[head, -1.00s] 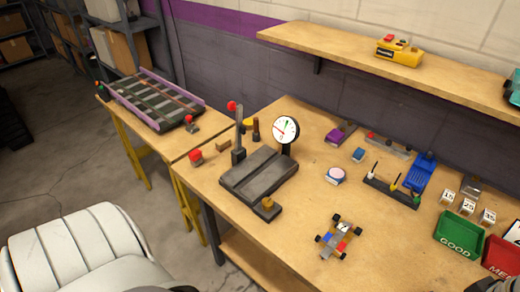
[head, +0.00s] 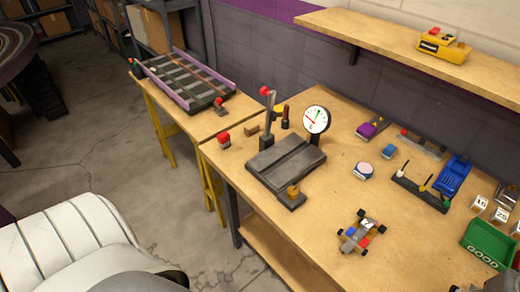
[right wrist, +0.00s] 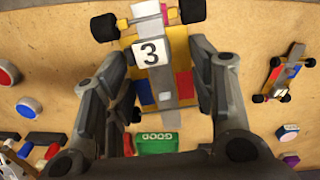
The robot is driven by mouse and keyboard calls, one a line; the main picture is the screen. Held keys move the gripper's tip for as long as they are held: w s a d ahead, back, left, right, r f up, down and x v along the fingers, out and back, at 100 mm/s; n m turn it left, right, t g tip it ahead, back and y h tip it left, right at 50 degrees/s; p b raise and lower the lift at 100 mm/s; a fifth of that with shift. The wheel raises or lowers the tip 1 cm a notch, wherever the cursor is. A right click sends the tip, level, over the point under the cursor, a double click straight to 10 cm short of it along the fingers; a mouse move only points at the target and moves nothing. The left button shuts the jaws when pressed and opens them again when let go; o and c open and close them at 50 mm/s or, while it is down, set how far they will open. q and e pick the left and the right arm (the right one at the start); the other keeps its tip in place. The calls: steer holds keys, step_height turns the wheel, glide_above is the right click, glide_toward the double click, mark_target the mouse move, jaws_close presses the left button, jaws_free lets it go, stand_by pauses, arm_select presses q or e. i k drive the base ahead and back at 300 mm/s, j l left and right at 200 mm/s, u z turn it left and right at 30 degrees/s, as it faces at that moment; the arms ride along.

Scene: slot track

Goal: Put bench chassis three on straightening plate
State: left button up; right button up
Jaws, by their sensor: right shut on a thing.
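Bench chassis three (right wrist: 165,88) fills the middle of the right wrist view, with a white number 3 plate, dark wheels and yellow, blue and red blocks. My right gripper (right wrist: 160,60) is shut on it, one finger along each side. Neither this chassis nor the right gripper can be made out in the head view. The straightening plate (head: 275,158) is the dark grey grooved slab on the bench in the head view, by a red-knobbed lever and a round dial. Its top is bare. My left gripper is not in view.
Another chassis (head: 360,236) stands on the bench in front of the plate. A green GOOD bin (head: 485,245), a blue tool (head: 453,178) and a brush rack (head: 420,192) are to the right. A purple-railed track (head: 185,80) lies on the far table. Bare bench surrounds the second chassis.

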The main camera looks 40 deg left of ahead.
mark_target(287, 159)
steer(key=i+j+u, duration=0.15)
steer(key=u, duration=0.3)
steer(key=i+j+u, duration=0.1)
steer(key=u, duration=0.35)
steer(key=i+u, duration=0.2)
steer(key=u, duration=0.3)
